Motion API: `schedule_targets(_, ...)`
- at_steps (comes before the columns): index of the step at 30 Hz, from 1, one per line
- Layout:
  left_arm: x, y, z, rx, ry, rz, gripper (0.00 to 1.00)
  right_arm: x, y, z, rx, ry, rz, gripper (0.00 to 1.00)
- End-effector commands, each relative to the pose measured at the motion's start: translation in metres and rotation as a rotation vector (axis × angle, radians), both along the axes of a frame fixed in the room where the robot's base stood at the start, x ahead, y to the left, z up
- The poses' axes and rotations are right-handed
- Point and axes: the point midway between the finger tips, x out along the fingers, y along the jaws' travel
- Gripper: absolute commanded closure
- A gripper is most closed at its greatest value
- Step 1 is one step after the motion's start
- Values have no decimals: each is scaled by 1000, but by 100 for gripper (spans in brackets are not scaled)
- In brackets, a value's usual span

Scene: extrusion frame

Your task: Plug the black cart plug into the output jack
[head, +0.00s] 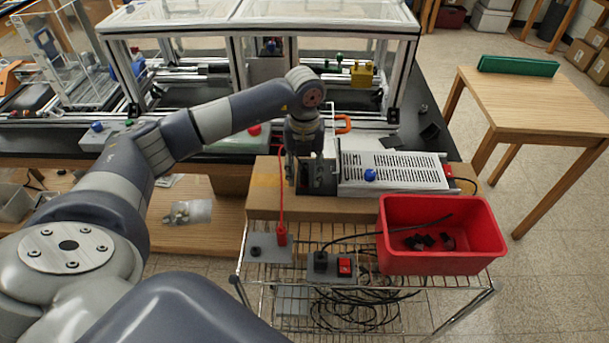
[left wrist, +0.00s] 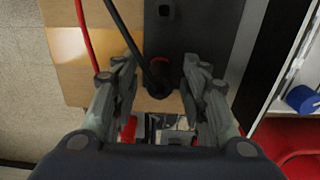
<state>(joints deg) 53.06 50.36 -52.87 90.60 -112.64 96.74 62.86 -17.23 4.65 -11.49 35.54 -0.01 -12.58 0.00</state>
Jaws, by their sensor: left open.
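My left gripper (head: 303,172) points down over the dark front panel (head: 318,178) of the metal power unit. In the left wrist view the open fingers (left wrist: 160,92) stand on either side of a black plug (left wrist: 157,86), with gaps between. A black cable (left wrist: 128,35) runs from this plug to the upper left. A red-rimmed part (left wrist: 160,65), perhaps a jack, shows right behind it. I cannot tell whether the plug is seated in it. In the head view this plug is hidden by my gripper. Another black plug (head: 320,262) stands on the cart's grey plate. My right gripper is out of view.
A red cable (head: 281,185) rises from a red plug (head: 282,236) left of the gripper. The perforated power unit (head: 400,172) with a blue knob (head: 370,175) lies to its right. A red bin (head: 440,255) and coiled cables (head: 355,305) are nearer. The extrusion frame (head: 232,70) stands behind.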

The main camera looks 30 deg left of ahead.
Motion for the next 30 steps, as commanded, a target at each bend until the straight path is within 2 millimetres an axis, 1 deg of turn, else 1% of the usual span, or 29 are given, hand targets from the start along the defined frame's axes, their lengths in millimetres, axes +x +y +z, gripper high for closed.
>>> schedule_targets(4,0,0,0,0,0,0,59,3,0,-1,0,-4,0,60)
schedule_targets(26,0,0,0,0,0,0,59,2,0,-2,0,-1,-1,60)
schedule_targets(27,0,0,0,0,0,0,61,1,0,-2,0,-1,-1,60)
schedule_targets(29,0,0,0,0,0,0,75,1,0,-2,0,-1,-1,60)
schedule_targets(30,0,0,0,0,0,0,84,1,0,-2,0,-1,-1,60)
